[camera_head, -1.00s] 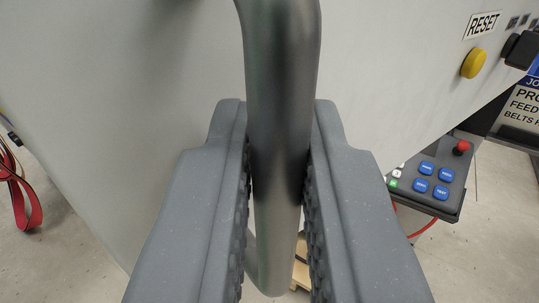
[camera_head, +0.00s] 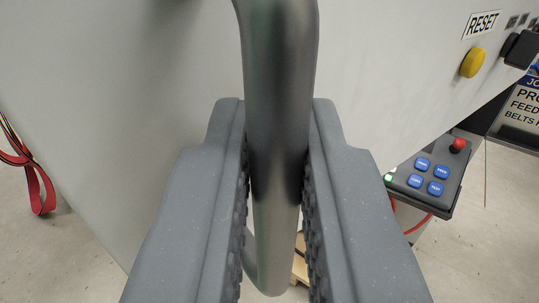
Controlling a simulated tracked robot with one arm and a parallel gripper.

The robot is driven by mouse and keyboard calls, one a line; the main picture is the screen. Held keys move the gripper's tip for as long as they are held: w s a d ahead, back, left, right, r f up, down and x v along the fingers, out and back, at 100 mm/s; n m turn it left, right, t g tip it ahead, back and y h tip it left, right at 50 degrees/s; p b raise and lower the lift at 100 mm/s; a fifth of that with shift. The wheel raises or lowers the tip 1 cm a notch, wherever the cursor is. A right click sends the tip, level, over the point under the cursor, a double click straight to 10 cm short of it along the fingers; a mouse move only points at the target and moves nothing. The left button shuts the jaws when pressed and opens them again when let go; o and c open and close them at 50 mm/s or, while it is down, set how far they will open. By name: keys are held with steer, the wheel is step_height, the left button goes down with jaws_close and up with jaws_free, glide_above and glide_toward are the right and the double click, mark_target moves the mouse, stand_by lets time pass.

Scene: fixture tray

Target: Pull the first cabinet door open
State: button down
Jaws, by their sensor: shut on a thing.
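A grey metal bar handle (camera_head: 278,60) runs down the middle of the view on a pale grey cabinet door (camera_head: 390,70). My gripper (camera_head: 278,165) is shut on the handle, with one ribbed finger on each side of it. The lower end of the handle bends back toward the door below the fingers. The fingers hide part of the door's lower area. The door's hinges are not visible.
A yellow button (camera_head: 473,63) sits by a RESET label at upper right. A control box (camera_head: 430,180) with blue buttons and a red knob hangs at right. A red strap (camera_head: 38,185) hangs at far left. Concrete floor shows below.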

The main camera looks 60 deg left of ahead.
steer(key=shift+r, duration=0.15)
steer(key=c, duration=1.6)
jaws_free()
steer(key=shift+o, duration=0.3)
steer(key=shift+w, duration=0.15)
steer(key=b+v, duration=0.2)
steer(key=v, duration=1)
steer(key=shift+f, duration=0.2)
